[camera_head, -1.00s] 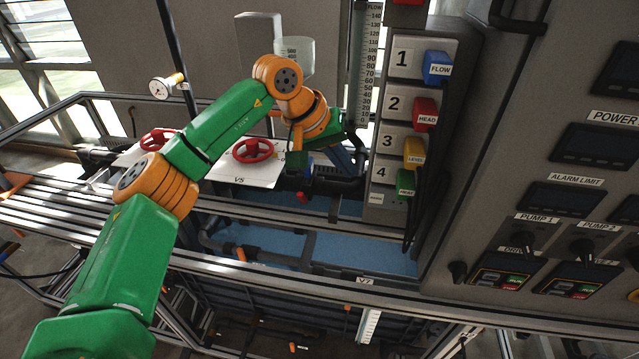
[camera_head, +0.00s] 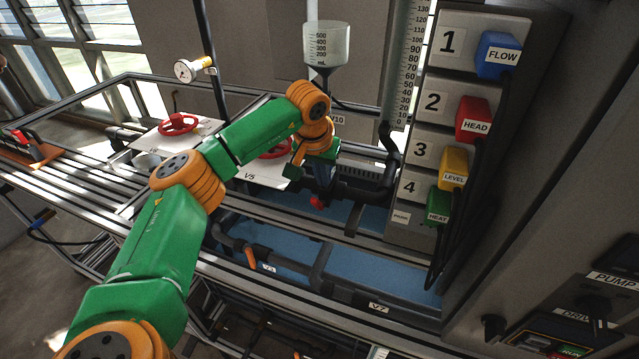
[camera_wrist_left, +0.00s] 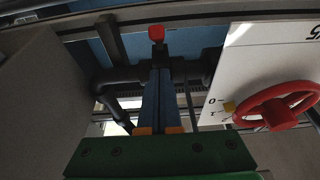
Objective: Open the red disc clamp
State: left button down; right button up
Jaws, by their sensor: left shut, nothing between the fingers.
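A small red part (camera_head: 318,202) shows on the dark pipe just below the tips of my left gripper (camera_head: 321,190). It also shows in the left wrist view (camera_wrist_left: 156,33), beyond the blue fingers (camera_wrist_left: 160,72), which lie shut together and empty. I cannot tell whether they touch it. Another red piece (camera_head: 18,137) sits on an orange base at the far left edge of the bench. I cannot tell which red part is the disc clamp. My right gripper is not in view.
A red handwheel (camera_head: 178,124) stands on a white panel; a second, partly behind my arm, shows in the left wrist view (camera_wrist_left: 277,106). Dark pipes and a rail (camera_head: 300,325) surround the blue tank (camera_head: 290,262). The grey sensor column (camera_head: 404,232) stands right of the gripper.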

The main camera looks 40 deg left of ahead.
aim_at(317, 205)
pick_arm(q)
jog(key=shift+s+d+f, duration=0.1)
jog(key=shift+s+f, duration=0.1)
jog(key=shift+s, duration=0.55)
jog(key=shift+s+d+f, duration=0.1)
jog(key=shift+s+f, duration=0.1)
jog(key=shift+s, duration=0.5)
jog(key=shift+w, duration=0.1)
jog(key=shift+w+f, duration=0.15)
